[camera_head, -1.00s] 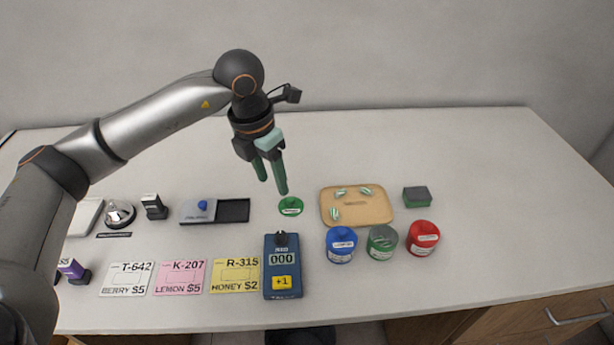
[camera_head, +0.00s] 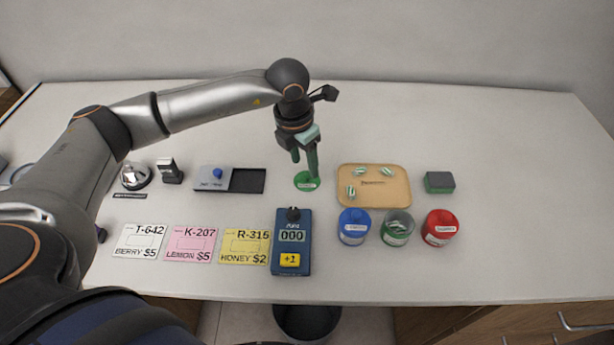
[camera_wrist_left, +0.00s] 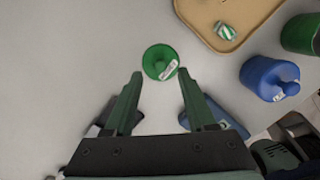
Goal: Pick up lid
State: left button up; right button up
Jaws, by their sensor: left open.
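A round green lid (camera_head: 306,182) with a white label lies flat on the counter, left of the tan tray. It also shows in the left wrist view (camera_wrist_left: 158,60), just beyond my fingertips and roughly between their lines. My left gripper (camera_head: 305,166) points down just over the lid in the head view, its green fingers apart and empty. The fingers also show spread in the left wrist view (camera_wrist_left: 161,76). A green jar (camera_head: 397,229) stands uncovered in front of the tray. My right gripper is not in view.
The tan tray (camera_head: 400,200) holds several striped candies. A blue jar (camera_head: 354,227) and a red jar (camera_head: 439,229) flank the green one. A blue counter device (camera_head: 291,262) stands in front of the lid; a grey-black tray (camera_head: 249,181) lies to its left. The counter behind is clear.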

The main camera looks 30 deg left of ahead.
aim_at(307, 174)
pick_arm(q)
jog(key=f, duration=0.3)
jog(key=shift+w+d+f, duration=0.15)
jog(key=shift+w+f, duration=0.05)
jog(key=shift+w, duration=0.05)
grip_shut()
dwell(0.4)
